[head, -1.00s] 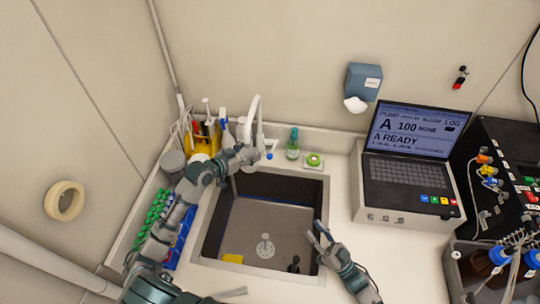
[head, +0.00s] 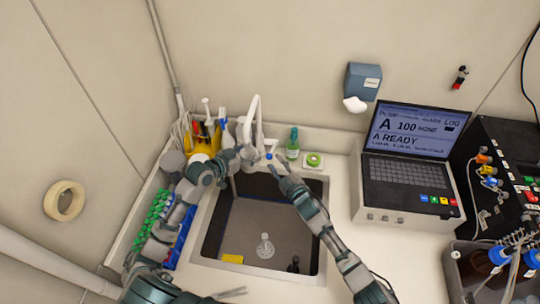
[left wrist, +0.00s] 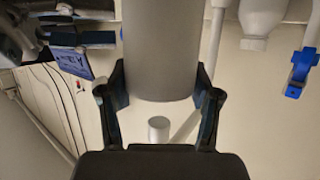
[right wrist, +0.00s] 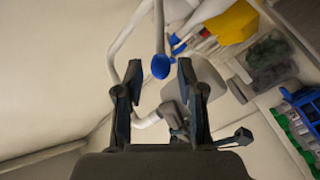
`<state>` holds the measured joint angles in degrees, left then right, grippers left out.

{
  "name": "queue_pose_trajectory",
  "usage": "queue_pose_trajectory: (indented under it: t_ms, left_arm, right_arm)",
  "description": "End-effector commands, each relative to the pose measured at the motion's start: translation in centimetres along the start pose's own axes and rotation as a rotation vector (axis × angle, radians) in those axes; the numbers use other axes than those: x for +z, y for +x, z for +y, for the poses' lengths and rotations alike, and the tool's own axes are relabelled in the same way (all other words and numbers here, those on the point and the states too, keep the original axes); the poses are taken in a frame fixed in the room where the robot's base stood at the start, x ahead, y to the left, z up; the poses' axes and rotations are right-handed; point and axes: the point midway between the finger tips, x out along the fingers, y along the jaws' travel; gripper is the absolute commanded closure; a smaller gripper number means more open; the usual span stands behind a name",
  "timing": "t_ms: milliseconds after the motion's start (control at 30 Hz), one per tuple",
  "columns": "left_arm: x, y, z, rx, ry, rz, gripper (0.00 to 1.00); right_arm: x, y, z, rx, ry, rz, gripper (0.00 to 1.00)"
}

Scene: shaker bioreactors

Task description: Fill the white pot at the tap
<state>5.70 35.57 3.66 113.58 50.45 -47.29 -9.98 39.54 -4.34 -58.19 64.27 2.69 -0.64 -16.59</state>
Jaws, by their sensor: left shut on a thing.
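The white pot (left wrist: 160,50) shows as a pale grey cylinder between the fingers in the left wrist view. My left gripper (head: 246,153) is shut on it beside the tap, at the back left edge of the sink; in the head view the pot is mostly hidden by the arm. The white tap (head: 256,118) rises behind the sink, with a blue-tipped part (head: 269,156) at its right. My right gripper (head: 277,170) is open and empty, just in front of that blue tip. In the right wrist view the blue tip (right wrist: 160,66) lies ahead, between the fingers' lines. No water flow can be made out.
The dark sink (head: 212,228) holds a clear flask (head: 265,247), a yellow item (head: 232,259) and a small dark item. A yellow caddy (head: 204,144) and green-capped tubes (head: 155,215) are at left.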

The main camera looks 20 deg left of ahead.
Motion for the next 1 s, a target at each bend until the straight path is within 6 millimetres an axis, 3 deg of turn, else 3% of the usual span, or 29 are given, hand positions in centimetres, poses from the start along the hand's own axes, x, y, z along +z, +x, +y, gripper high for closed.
queue_pose_trajectory:
  t_ms: [100,300,800,833,967,1000]
  left_arm:
    - [0.1,-0.1,-0.1,0.0,0.0,0.0,0.6]
    - [0.1,-0.1,-0.1,0.0,0.0,0.0,0.6]
    - [-0.1,0.0,0.2,-0.001,0.002,0.0,0.6]
    - [-0.1,0.0,0.1,-0.001,0.001,0.0,0.6]
    - [0.0,-0.1,0.0,-0.001,0.001,0.0,0.6]
    - [0.0,-0.1,0.0,-0.001,0.001,0.0,0.6]
  right_arm:
    - [-0.1,2.1,0.0,-0.001,-0.001,-0.001,0.62]
    - [0.0,4.2,-0.1,0.0,0.0,-0.001,0.62]
    - [0.1,5.0,0.1,0.001,0.002,0.001,0.62]
    - [0.1,5.1,0.1,0.001,0.002,0.001,0.64]
    - [0.1,5.1,0.0,0.001,0.001,0.0,0.97]
    - [0.0,5.2,0.0,0.0,0.001,0.0,1.0]
